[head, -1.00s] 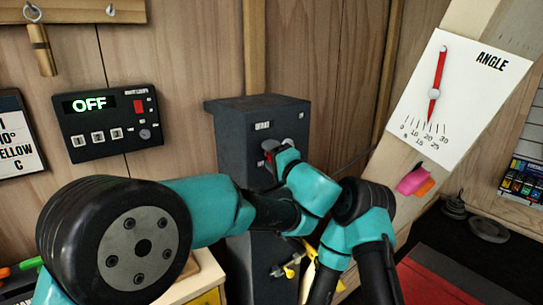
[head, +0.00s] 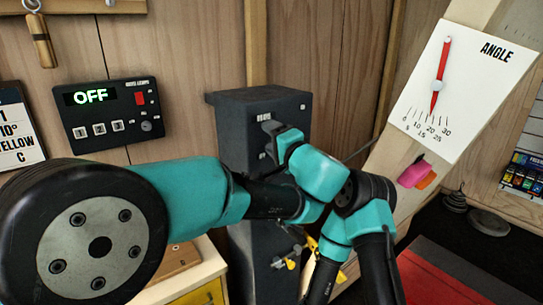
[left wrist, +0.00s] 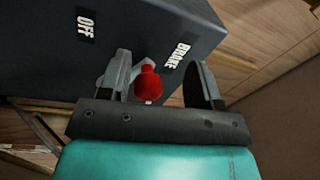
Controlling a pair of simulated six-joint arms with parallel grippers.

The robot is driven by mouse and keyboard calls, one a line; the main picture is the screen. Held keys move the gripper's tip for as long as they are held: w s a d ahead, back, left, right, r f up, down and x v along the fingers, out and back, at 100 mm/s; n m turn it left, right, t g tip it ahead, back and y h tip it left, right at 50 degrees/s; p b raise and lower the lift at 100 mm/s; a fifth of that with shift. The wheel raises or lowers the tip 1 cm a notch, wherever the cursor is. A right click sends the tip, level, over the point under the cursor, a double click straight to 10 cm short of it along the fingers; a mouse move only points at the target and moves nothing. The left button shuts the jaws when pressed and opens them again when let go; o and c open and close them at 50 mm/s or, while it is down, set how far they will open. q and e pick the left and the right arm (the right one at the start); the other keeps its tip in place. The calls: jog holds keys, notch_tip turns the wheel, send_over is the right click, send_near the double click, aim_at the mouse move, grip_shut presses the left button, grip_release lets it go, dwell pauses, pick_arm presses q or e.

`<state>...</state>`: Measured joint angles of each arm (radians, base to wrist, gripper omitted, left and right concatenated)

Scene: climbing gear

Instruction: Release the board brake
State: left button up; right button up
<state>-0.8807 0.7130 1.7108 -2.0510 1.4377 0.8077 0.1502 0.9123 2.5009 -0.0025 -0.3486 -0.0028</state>
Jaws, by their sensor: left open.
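The brake is a dark grey box (head: 240,120) on a post in the middle of the head view. In the left wrist view its face (left wrist: 135,30) carries the labels OFF and BRAKE. A lever with a red knob (left wrist: 148,84) stands out from that face. My left gripper (left wrist: 163,75) is open, with the knob between its fingers and nearer the left one; I cannot tell whether they touch. In the head view my left gripper (head: 272,129) is at the box front and hides the knob.
A black panel (head: 108,112) reading OFF hangs on the wooden wall at left. A white ANGLE gauge (head: 463,85) is fixed to the slanted beam at right. Yellow hardware (head: 291,264) sits low on the post. A red mat (head: 450,275) lies at lower right.

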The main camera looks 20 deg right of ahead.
pick_arm(q)
jog(key=s+a+r, duration=0.1)
jog(key=s+a, duration=0.3)
jog(key=s, duration=0.8)
jog(key=shift+s+r, duration=0.1)
